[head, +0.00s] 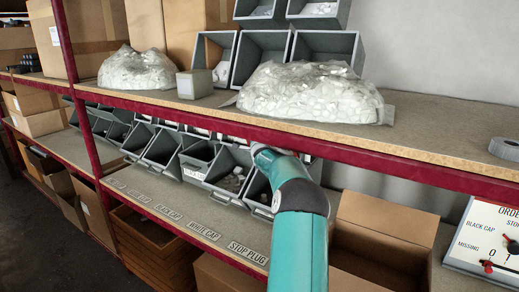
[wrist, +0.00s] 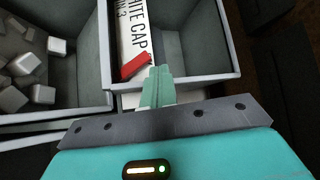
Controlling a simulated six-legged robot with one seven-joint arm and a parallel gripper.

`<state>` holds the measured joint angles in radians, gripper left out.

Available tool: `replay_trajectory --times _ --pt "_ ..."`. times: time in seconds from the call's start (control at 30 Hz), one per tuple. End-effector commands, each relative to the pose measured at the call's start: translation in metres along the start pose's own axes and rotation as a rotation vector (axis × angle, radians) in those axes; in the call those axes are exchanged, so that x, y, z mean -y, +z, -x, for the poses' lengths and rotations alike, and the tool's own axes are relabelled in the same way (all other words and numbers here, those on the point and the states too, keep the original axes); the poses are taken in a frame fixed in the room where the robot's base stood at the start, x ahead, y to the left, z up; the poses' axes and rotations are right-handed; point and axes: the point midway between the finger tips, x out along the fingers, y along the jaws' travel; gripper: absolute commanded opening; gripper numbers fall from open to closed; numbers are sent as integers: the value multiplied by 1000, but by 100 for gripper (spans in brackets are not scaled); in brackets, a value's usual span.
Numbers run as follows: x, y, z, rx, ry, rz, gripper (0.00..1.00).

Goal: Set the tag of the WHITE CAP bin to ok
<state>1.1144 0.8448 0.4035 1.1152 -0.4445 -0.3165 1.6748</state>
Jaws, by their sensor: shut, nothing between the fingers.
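In the wrist view, a white card (wrist: 133,30) reads "...ITE CAP" with a second line ending in 3. It shows in the opening of a grey bin (wrist: 188,30). A red tag piece (wrist: 134,66) sits tilted at the card's lower end. My gripper (wrist: 158,72) is shut and empty, its green fingertips just right of the red piece, over the bin's front rim. I cannot tell whether they touch it. In the head view my arm reaches to the lower bin row, and the fingertips are hidden. A "WHITE CAP" label (head: 203,230) is on the shelf below.
A bin with white cubes (wrist: 32,70) stands left of the card's bin. The red shelf beam (head: 380,158) runs over my arm. Bags of white parts (head: 312,95) lie on the upper shelf. An open cardboard box (head: 385,225) and an order board (head: 490,240) are at right.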

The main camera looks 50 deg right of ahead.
Motion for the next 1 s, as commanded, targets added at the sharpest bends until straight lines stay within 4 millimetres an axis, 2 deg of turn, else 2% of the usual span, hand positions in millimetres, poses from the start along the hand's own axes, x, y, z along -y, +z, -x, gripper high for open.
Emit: replay_trajectory --times 0.27,0.73,0.9,1.0 --pt "2 -1 34 -1 0 2 0" --pt "1 -1 115 -3 1 2 0" --pt "1 0 132 -2 1 2 0" --pt "0 -1 135 -2 2 1 0"
